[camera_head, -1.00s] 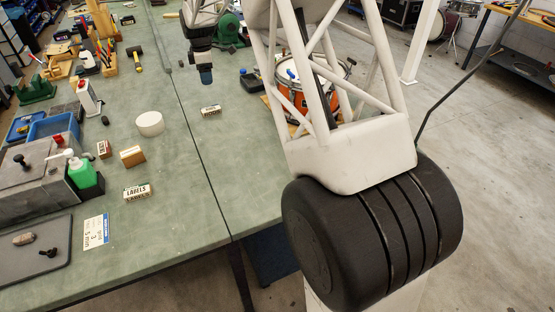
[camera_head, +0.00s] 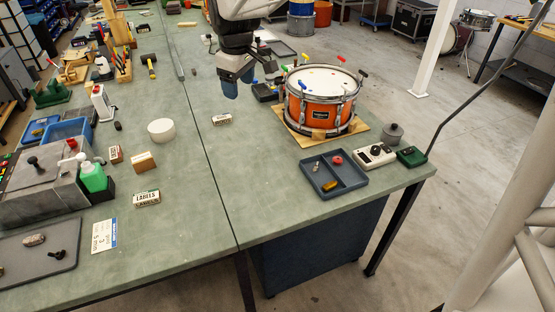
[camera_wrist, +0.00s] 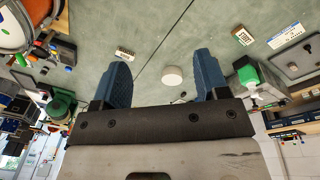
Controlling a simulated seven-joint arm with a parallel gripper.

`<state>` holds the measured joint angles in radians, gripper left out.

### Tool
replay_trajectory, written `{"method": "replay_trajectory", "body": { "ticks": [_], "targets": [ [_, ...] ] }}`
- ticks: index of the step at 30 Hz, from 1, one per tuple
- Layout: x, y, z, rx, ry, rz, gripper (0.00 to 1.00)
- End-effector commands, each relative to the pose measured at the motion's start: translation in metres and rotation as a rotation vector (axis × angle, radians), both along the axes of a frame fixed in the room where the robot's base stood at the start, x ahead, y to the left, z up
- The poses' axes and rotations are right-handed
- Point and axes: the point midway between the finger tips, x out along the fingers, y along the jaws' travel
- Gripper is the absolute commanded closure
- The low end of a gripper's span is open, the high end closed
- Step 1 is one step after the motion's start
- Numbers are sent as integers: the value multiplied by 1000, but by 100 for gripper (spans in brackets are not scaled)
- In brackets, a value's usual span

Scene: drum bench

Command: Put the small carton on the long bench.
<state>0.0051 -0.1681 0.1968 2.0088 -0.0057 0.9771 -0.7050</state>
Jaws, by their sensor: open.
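A small white carton with dark print (camera_head: 221,119) lies on the green bench top just right of the long seam. It also shows in the wrist view (camera_wrist: 125,53), near the left finger's tip. My gripper (camera_head: 231,87) hangs above the bench beyond this carton, apart from it. In the wrist view my gripper (camera_wrist: 163,72) has its two blue fingers wide apart with nothing between them. The long green bench top (camera_head: 185,205) runs along both sides of the seam. A second carton, marked LABELS (camera_head: 147,198), lies left of the seam.
An orange drum (camera_head: 318,100) on a wooden board stands right of my gripper. A blue-grey tray (camera_head: 334,176) lies near the right corner. A white round piece (camera_head: 161,130), a brown box (camera_head: 142,161) and a green bottle (camera_head: 93,177) stand left. The bench around the seam is mostly clear.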

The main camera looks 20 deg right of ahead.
Motion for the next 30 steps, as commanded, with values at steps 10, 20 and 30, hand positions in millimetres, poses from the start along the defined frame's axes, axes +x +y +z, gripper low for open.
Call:
{"method": "replay_trajectory", "body": {
  "ticks": [10,20,30],
  "targets": [
    [-108,0,7,32,-38,-233,32],
    [-206,0,-5,71,-72,-456,32],
    [-288,0,-31,112,-100,-657,32]
  ]
}}
